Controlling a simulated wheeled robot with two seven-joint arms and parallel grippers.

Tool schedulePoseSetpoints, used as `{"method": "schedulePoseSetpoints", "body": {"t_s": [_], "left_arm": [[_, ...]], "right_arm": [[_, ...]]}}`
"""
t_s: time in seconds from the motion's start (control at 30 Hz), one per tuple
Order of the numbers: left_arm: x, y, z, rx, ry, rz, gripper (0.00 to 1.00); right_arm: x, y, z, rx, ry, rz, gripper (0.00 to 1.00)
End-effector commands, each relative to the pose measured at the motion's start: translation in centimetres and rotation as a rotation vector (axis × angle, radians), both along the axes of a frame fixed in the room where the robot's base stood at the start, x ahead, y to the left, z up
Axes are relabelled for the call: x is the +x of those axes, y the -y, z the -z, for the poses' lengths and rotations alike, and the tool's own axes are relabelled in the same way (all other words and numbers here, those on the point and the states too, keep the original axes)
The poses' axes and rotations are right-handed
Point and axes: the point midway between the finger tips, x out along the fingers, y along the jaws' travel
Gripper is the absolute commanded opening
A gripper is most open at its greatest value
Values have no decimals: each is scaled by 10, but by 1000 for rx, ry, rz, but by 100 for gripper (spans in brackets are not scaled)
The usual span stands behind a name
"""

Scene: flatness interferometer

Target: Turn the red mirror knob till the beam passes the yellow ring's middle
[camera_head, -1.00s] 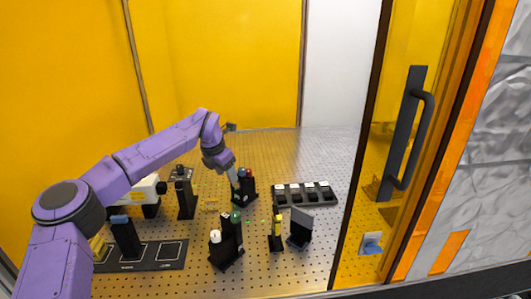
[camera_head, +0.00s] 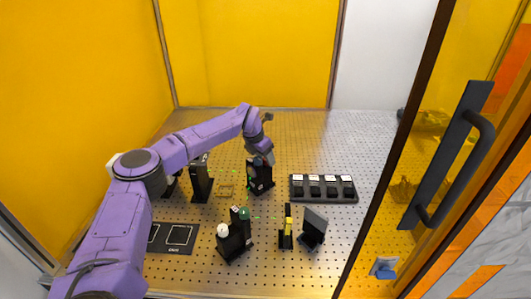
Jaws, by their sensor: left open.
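My left gripper (camera_head: 264,158) is open and points down at the black mirror mount (camera_head: 262,182) in the middle of the perforated table. Its fingers are at the top of this mount and cover the red knob; contact cannot be made out. A second black mount (camera_head: 233,238) in front carries a white knob and a green knob. A small yellow piece (camera_head: 288,225) on a black post stands to its right; its ring shape is too small to tell. Faint green beam traces show beside the mirror mount and near the green knob. My right gripper is out of view.
A dark tilted plate (camera_head: 314,226) stands right of the yellow piece. A black tray (camera_head: 324,199) with several slots lies behind it. A dark post (camera_head: 201,181) stands left of the mirror mount. A glass door with a black handle (camera_head: 446,157) bounds the right side.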

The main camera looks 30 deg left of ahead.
Motion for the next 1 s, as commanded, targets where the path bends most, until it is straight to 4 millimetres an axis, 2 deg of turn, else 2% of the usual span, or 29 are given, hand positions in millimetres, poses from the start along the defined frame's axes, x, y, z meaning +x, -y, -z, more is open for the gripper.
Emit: {"method": "schedulePoseSetpoints", "body": {"t_s": [0.27, 0.3, 0.47, 0.77, 1.0], "left_arm": [[1, 0, 5, -1, 1, -1, 54], [1, 0, 5, -1, 1, -1, 51], [1, 0, 4, 0, 1, 0, 0], [3, 2, 6, 2, 3, -20, 0], [3, 3, 10, 3, 5, -141, 0]], "right_arm": [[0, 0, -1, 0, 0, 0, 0], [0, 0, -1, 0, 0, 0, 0], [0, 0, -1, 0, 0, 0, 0], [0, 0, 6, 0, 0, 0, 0], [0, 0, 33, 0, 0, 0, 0]]}}
